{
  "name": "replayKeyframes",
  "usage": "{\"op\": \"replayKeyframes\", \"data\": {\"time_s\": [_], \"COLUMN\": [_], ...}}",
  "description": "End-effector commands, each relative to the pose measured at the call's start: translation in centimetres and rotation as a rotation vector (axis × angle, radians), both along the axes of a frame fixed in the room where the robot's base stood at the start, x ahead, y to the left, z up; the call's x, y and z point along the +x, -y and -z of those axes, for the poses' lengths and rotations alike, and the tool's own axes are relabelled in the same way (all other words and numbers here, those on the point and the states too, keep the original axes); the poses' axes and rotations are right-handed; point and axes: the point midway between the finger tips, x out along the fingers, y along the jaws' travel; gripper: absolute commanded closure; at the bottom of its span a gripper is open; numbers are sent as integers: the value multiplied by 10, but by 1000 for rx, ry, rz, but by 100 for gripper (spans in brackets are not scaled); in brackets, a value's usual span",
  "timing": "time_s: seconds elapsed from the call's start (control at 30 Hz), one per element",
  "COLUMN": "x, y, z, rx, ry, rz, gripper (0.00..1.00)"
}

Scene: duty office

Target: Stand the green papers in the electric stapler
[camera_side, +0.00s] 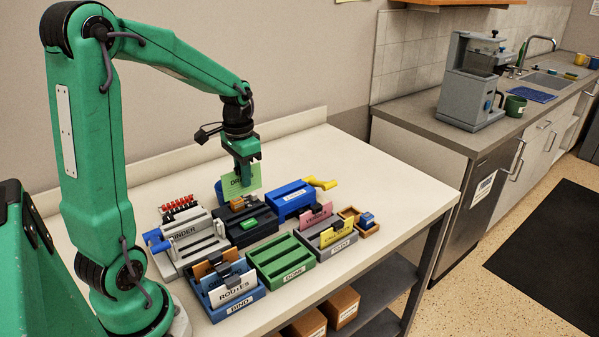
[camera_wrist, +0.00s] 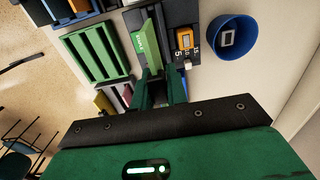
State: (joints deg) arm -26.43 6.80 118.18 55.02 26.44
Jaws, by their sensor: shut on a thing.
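My gripper (camera_side: 247,170) is shut on the green papers (camera_side: 240,186), which hang upright below its fingers in the side view. In the wrist view the papers (camera_wrist: 154,51) stand between my fingertips (camera_wrist: 160,75), seen nearly edge-on. The electric stapler seems to be the black device (camera_side: 245,228) with an orange part and a green patch on top. The papers are above its rear part in the side view. The wrist view shows the black device (camera_wrist: 178,14) behind and beside the papers. I cannot tell whether their lower edge touches it.
A grey binder machine (camera_side: 190,247) stands left of the black device, a blue machine (camera_side: 291,202) with a yellow handle right. In front are a blue rack (camera_side: 240,303), an empty green rack (camera_side: 283,265) and a grey rack (camera_side: 341,247). A blue cup (camera_wrist: 229,52) is close by.

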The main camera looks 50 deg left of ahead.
Motion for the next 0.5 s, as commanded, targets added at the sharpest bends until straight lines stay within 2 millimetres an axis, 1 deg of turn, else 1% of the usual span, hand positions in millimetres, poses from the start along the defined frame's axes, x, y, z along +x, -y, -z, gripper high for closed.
{"op": "replayKeyframes", "data": {"time_s": [0.27, 0.5], "x": [0, 0], "y": [0, 0], "z": [7, 18], "rx": [0, -1], "ry": [-1, -1], "rz": [0, 0], "gripper": [100, 100]}}
